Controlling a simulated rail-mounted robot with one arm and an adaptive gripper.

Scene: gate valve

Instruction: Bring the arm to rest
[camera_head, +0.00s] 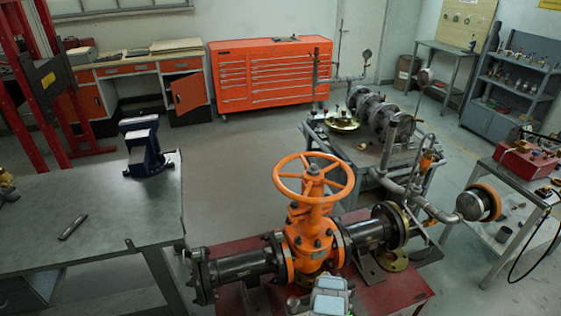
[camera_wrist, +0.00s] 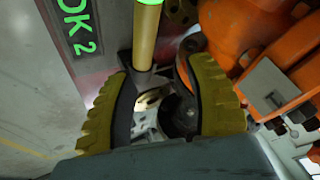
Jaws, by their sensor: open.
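The orange gate valve (camera_head: 311,232) with its orange handwheel (camera_head: 313,178) stands upright in the head view, between dark flanged pipes on a red table. In the wrist view, my gripper (camera_wrist: 155,68) is open, with its two yellow-padded fingers spread apart. A brass-coloured rod (camera_wrist: 145,38) with a bright green end shows between and beyond the fingertips. A dark round part (camera_wrist: 180,115) shows in the gap between the fingers; I cannot tell whether they touch it. Orange painted metal (camera_wrist: 245,35) lies close to the right finger. I cannot make out my gripper clearly in the head view.
A grey workbench (camera_head: 85,222) with a blue vise (camera_head: 145,148) is at left. A table with pipe fittings (camera_head: 375,125) stands behind the valve. An orange tool cabinet (camera_head: 265,73) is at the back wall. Open floor (camera_head: 230,140) lies between bench and cabinet.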

